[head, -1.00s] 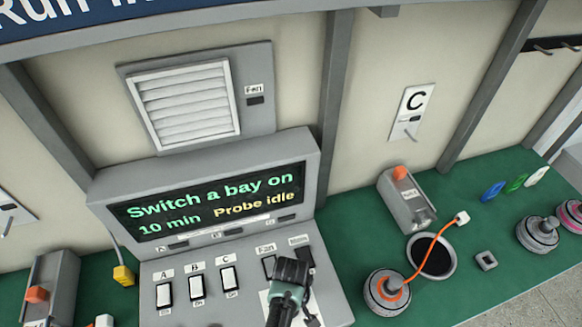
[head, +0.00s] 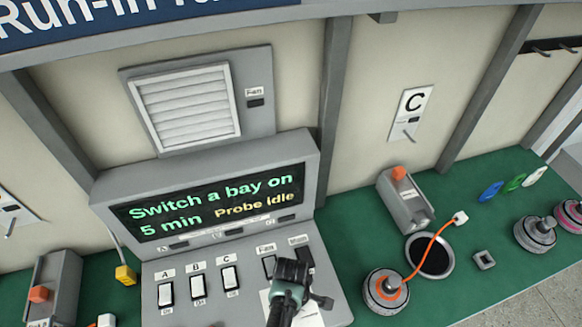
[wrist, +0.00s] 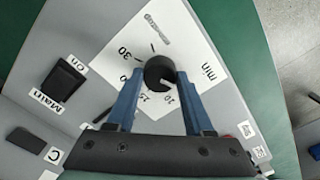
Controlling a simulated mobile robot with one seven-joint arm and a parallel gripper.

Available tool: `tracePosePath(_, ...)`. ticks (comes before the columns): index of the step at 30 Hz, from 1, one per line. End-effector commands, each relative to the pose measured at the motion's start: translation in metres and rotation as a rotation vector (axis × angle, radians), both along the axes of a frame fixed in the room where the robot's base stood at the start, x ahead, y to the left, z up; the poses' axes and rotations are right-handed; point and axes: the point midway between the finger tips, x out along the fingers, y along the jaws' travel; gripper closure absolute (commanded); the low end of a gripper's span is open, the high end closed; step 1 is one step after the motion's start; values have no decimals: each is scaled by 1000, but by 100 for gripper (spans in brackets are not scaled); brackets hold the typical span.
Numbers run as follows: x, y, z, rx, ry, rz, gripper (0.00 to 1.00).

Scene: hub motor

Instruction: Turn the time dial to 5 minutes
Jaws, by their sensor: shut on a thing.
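The time dial is a round black knob (wrist: 159,72) on a white scale plate (wrist: 200,45) in the wrist view. Marks 30 and 20 and the word "min" show around it; other marks are partly hidden. My gripper (wrist: 159,80) is shut on the dial, with one blue finger on each side. In the head view my gripper (head: 288,280) covers the dial at the console's lower right. The console display (head: 212,205) reads "Switch a bay on", "5 min" and "Probe idle".
White rocker switches A, B and C (head: 197,284) stand left of my gripper. The black Main switch (wrist: 62,80) is close to the dial. A motor with an orange cable (head: 387,292) stands on the green bench to the right.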

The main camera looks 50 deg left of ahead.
Motion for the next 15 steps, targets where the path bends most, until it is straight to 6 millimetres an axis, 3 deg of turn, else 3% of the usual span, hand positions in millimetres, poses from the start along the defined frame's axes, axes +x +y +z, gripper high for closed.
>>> tracePosePath(13, 0, 1, 0, 3, -1, 13, 100)
tracePosePath(14, 0, 1, 0, 3, -1, 13, 43)
tracePosePath(15, 0, 1, 0, 2, -1, 13, 35)
